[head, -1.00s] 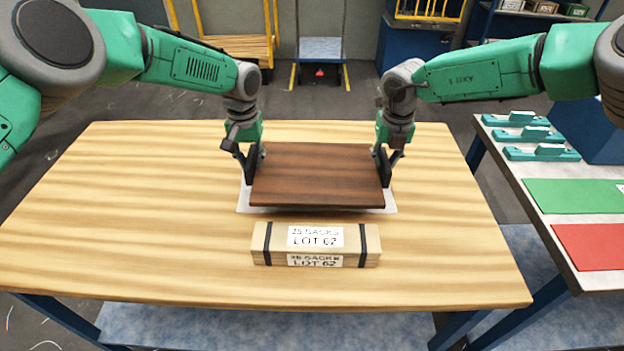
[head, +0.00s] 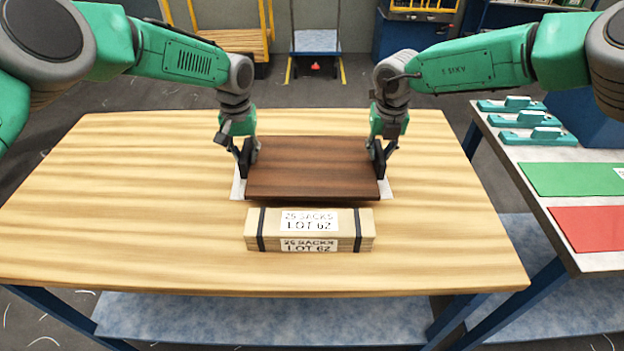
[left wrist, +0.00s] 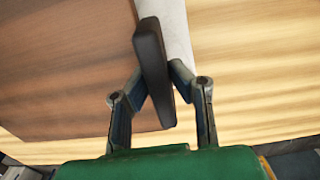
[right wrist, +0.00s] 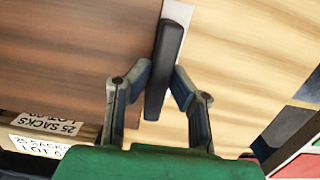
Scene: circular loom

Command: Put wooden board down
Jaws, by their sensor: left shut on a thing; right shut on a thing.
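The dark brown wooden board (head: 312,168) lies flat between my two grippers, over a white sheet (head: 238,186) on the light wooden table. My left gripper (head: 248,160) is shut on the board's left edge, and my right gripper (head: 377,160) is shut on its right edge. The board also fills the left part of the left wrist view (left wrist: 65,65) and of the right wrist view (right wrist: 75,50). The board covers most of the sheet. I cannot tell whether its underside touches the sheet.
A strapped bundle (head: 310,230) labelled "25 SACKS LOT 62" lies just in front of the board. The table (head: 100,210) is clear to the left and right. A side table at the right holds teal tools (head: 528,118), a green mat (head: 580,179) and a red mat (head: 590,228).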

